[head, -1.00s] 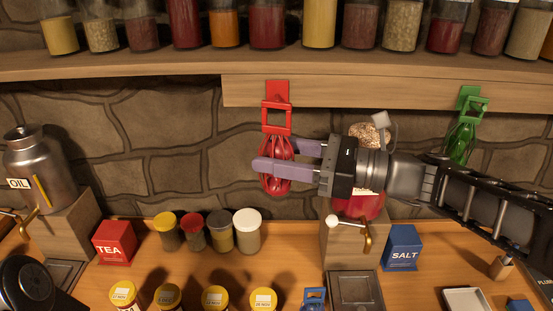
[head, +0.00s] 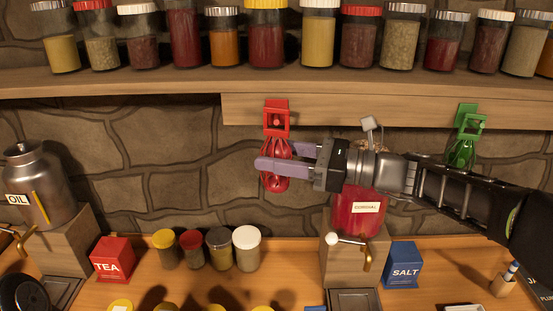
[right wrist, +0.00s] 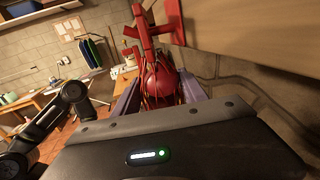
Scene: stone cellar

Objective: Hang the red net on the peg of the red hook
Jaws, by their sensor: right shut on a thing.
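The red hook (head: 275,104) is fixed to the front edge of the shelf board. My right gripper (head: 275,159) is shut on the red net (head: 274,181), just below the hook. The net has a square red loop at its top, which overlaps the lower part of the hook in the head view. A round red peg end shows within the loop's outline; I cannot tell whether the loop is around the peg or in front of it. In the right wrist view the net (right wrist: 162,84) is between the fingers, close under the hook (right wrist: 172,22). My left gripper is out of view.
A green net (head: 461,153) hangs on a green hook (head: 467,110) to the right. The cordial jar (head: 357,212) stands behind my right gripper. Jars line the shelf (head: 130,82) above. The TEA box (head: 112,260), small jars and SALT box (head: 403,265) stand below.

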